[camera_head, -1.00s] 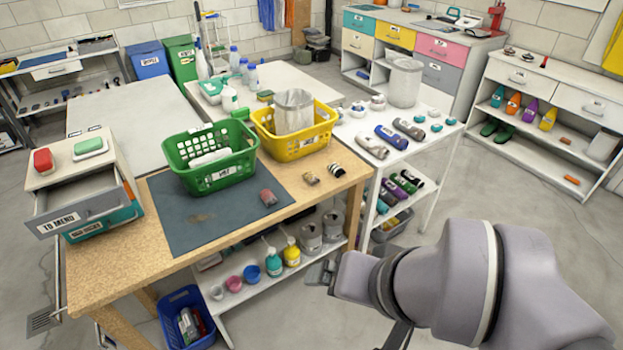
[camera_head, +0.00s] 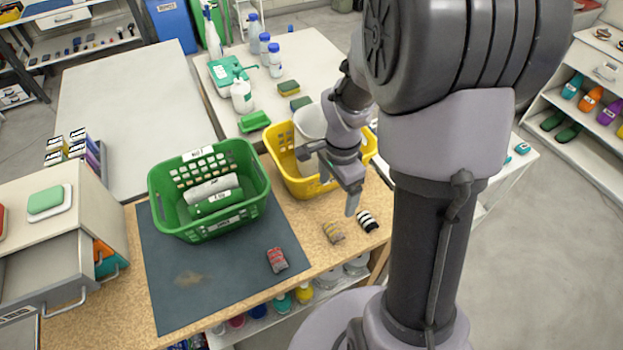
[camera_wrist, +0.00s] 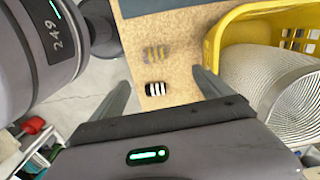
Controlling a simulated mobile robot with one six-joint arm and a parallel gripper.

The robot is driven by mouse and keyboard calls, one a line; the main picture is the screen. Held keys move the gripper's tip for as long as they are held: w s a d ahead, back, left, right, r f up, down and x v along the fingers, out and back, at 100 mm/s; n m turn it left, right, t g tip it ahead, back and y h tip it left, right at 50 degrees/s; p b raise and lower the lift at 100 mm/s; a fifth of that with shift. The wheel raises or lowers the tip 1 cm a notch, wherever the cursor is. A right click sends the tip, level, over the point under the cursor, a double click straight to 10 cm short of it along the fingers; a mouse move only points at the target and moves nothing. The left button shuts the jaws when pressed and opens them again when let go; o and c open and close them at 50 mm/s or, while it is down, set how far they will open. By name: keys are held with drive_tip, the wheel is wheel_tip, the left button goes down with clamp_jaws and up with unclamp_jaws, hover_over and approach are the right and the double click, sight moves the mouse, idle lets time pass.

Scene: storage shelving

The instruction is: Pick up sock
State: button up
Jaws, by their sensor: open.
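Three small rolled socks lie on the wooden workbench (camera_head: 85,318). A black-and-white striped sock (camera_head: 367,220) is near the right front edge. A yellow-and-grey striped sock (camera_head: 333,232) lies just left of it. A red-and-grey sock (camera_head: 277,260) lies on the dark mat (camera_head: 190,280). My gripper (camera_head: 331,182) is open and empty above the bench, near the yellow basket. In the wrist view, the black-and-white sock (camera_wrist: 156,89) and the yellow-and-grey sock (camera_wrist: 155,53) show between the spread fingers of my gripper (camera_wrist: 161,77), apart from them.
The yellow basket (camera_head: 283,150) with a white bin stands close beside my gripper; it also fills the right of the wrist view (camera_wrist: 222,25). A green basket (camera_head: 205,215) holding rolled items stands on the mat. A drawer unit (camera_head: 60,265) with an open drawer is at left.

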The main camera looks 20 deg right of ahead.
sight(334, 229)
drive_tip(key=f+b, duration=0.2)
drive_tip(key=f, duration=0.3)
drive_tip(key=s+f+b, duration=0.1)
drive_tip(key=f+b, duration=0.1)
drive_tip(key=f, duration=0.3)
drive_tip(key=f+b, duration=0.2)
drive_tip(key=f, duration=0.4)
drive_tip(key=shift+s+a, duration=0.15)
drive_tip(key=shift+a, duration=0.05)
drive_tip(key=shift+r, duration=0.2)
drive_tip(key=shift+c, duration=1.1)
drive_tip(key=c, duration=1.2)
